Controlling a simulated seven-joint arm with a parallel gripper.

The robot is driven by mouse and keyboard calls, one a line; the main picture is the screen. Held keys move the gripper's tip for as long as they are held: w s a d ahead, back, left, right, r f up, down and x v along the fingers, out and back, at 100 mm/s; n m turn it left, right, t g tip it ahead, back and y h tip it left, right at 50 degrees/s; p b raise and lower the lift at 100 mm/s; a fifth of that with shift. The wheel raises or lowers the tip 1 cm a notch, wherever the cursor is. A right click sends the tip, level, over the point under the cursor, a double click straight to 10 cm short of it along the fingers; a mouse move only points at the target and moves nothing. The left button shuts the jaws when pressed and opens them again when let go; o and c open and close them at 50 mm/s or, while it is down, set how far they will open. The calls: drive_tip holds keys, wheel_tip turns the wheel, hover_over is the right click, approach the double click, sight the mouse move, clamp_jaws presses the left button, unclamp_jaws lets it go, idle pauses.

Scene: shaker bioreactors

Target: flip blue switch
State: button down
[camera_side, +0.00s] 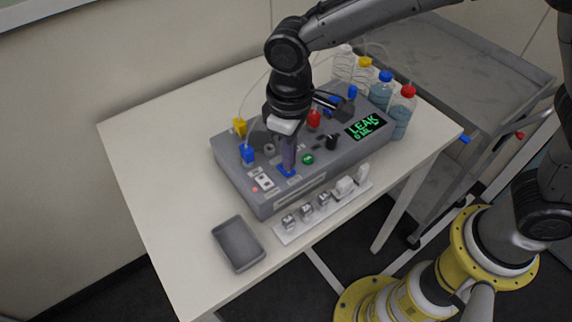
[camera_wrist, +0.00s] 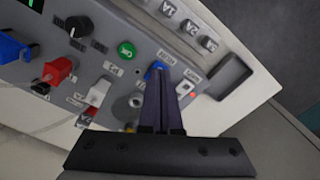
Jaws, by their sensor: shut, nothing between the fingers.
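The blue switch (camera_side: 284,170) sits on the front part of the grey control box (camera_side: 270,202). In the wrist view the blue switch (camera_wrist: 152,72) shows at the tips of my fingers and is partly hidden by them. My gripper (camera_side: 288,168) points down at the switch, with its fingers shut together and nothing held. In the wrist view my gripper (camera_wrist: 162,68) has its fingertips at or just over the switch; I cannot tell whether they touch it. Which way the switch is tipped cannot be made out.
A green button (camera_side: 307,159), a black knob (camera_side: 332,142) and a display reading LEAK (camera_side: 364,127) are on the box. Bottles (camera_side: 401,112) stand behind its right end. A grey tray (camera_side: 238,243) and a strip of labelled blocks (camera_side: 307,212) lie in front.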

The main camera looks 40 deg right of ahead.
drive_tip(key=shift+f, duration=0.9)
idle(0.3)
drive_tip(key=shift+r, duration=3.55)
